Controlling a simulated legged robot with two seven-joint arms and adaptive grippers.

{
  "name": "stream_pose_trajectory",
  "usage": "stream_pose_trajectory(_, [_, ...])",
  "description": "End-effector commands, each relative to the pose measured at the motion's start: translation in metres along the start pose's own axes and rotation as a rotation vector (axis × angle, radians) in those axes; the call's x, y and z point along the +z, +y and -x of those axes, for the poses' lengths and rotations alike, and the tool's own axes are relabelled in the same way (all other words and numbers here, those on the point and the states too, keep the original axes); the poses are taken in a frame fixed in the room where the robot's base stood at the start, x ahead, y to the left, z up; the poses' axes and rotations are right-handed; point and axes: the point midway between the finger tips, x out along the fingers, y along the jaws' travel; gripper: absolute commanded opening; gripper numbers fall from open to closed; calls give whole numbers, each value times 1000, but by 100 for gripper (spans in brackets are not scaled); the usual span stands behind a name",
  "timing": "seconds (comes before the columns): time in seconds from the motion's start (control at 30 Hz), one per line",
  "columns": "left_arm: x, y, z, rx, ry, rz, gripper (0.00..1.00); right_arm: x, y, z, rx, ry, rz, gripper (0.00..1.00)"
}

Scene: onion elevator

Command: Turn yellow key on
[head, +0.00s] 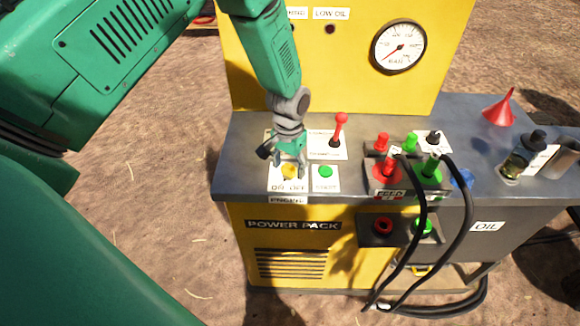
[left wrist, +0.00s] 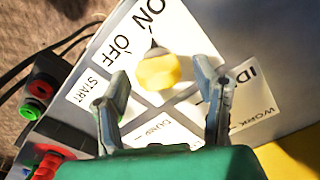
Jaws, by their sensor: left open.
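The yellow key (head: 289,171) sits on the white ON/OFF plate (head: 281,184) at the left front of the power pack's grey top. In the left wrist view the yellow key (left wrist: 158,70) stands beyond the fingertips, roughly between them, with its dark pointed end toward the ON lettering. My left gripper (head: 289,166) points down over the key, and it also shows in the left wrist view (left wrist: 168,88). Its fingers are spread apart with nothing gripped. I cannot tell whether a finger touches the key. My right gripper is not in view.
A green start button (head: 325,172) is just right of the key. A red lever (head: 339,128) stands behind it. Red and green hose couplings (head: 388,170) with black hoses (head: 461,215) are further right. A red funnel (head: 499,110) and bottles stand at the far right.

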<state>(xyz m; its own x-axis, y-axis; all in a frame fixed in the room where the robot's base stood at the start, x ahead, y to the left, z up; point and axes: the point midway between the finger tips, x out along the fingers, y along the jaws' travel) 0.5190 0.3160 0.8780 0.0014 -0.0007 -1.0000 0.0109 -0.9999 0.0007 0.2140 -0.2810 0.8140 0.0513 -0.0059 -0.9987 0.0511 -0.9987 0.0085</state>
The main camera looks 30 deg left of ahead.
Motion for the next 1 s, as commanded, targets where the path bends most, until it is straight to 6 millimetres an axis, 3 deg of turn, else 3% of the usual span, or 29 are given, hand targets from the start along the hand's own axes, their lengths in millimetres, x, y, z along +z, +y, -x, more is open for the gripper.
stream_pose_trajectory(0.5, [-3,0,97,0,2,-1,55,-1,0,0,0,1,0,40])
stream_pose_trajectory(0.7, [-3,0,111,0,0,-1,55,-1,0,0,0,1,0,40])
stream_pose_trajectory(1.0, [-3,0,112,0,-1,-1,55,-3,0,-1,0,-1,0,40])
